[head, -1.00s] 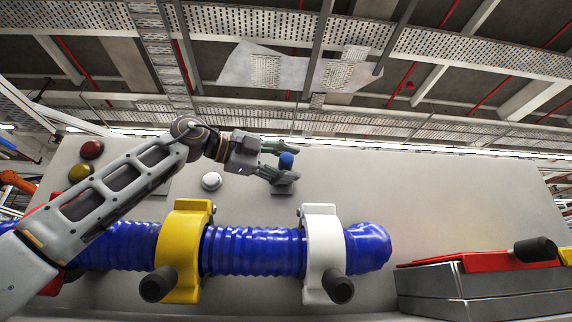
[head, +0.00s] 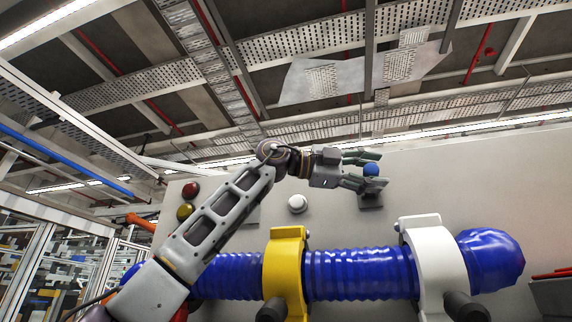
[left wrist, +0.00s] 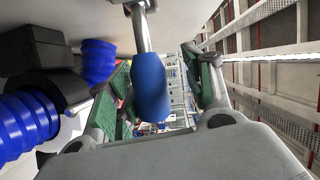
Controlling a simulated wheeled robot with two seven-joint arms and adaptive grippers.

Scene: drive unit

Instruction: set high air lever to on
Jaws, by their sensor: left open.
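The lever with a blue knob (head: 372,169) stands out from the grey panel (head: 340,222) above the blue hose. In the left wrist view its blue handle (left wrist: 151,88) hangs from a grey metal stem. My left gripper (head: 364,170) is open, with one finger above the knob and one below it in the head view. In the left wrist view the handle lies between the two green-padded fingers, with gaps on both sides, so I see no firm grip. My right gripper is not in view.
A ribbed blue hose (head: 350,274) runs below, held by a yellow clamp (head: 285,262) and a white clamp (head: 437,262) with black handles. A white button (head: 297,204), a red button (head: 190,190) and a yellow button (head: 185,211) sit left of the lever. Open room lies above the panel.

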